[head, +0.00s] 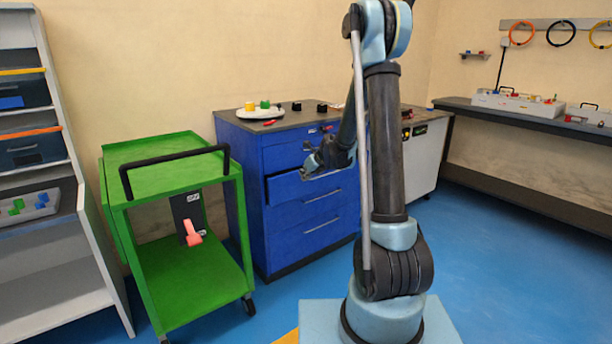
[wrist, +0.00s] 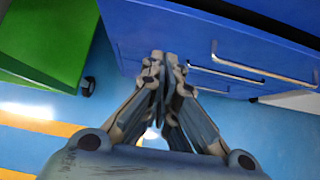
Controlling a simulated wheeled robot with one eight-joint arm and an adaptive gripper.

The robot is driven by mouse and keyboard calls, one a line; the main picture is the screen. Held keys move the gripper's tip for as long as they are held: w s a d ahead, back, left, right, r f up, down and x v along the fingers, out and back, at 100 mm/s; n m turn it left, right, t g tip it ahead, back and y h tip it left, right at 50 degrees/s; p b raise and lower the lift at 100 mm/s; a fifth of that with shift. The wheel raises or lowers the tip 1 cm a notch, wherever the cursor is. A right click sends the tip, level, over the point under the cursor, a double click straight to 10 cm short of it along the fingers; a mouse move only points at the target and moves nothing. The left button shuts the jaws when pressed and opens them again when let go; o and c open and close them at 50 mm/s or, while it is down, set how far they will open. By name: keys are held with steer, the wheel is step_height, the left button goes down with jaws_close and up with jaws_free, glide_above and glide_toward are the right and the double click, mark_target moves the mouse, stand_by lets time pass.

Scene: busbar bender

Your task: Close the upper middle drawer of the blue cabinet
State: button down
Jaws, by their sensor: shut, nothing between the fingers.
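The blue cabinet (head: 250,200) stands against the wall, left of my arm in the head view. Its upper middle drawer (head: 290,189) sticks out a little from the cabinet front, with a dark gap along its top edge. My gripper (head: 310,167) is shut and empty at the top of this drawer's front; the arm hides part of the drawer's right side. In the wrist view my gripper (wrist: 166,58) has its fingers together near a blue drawer front (wrist: 190,35) with a silver handle. I cannot tell whether the fingertips touch it.
A green cart (head: 180,280) with a black handle stands close left of the cabinet. A white plate (head: 260,111) with coloured pieces and small black items lie on the cabinet top. A grey shelf unit (head: 50,270) is at far left. Blue floor in front is open.

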mark_target(289, 177)
steer(key=shift+w+a+f, duration=0.75)
steer(key=shift+w+a, duration=0.1)
steer(key=shift+w, duration=0.3)
steer(key=shift+w+a+f, duration=0.75)
steer(key=shift+w+a, duration=0.05)
steer(key=shift+w, duration=0.3)
steer(key=shift+w+a+f, duration=0.75)
steer(key=shift+w+a, duration=0.1)
steer(key=shift+w, duration=0.3)
steer(key=shift+w+a, duration=0.75)
steer(key=shift+w, duration=0.35)
steer(key=shift+d, duration=0.1)
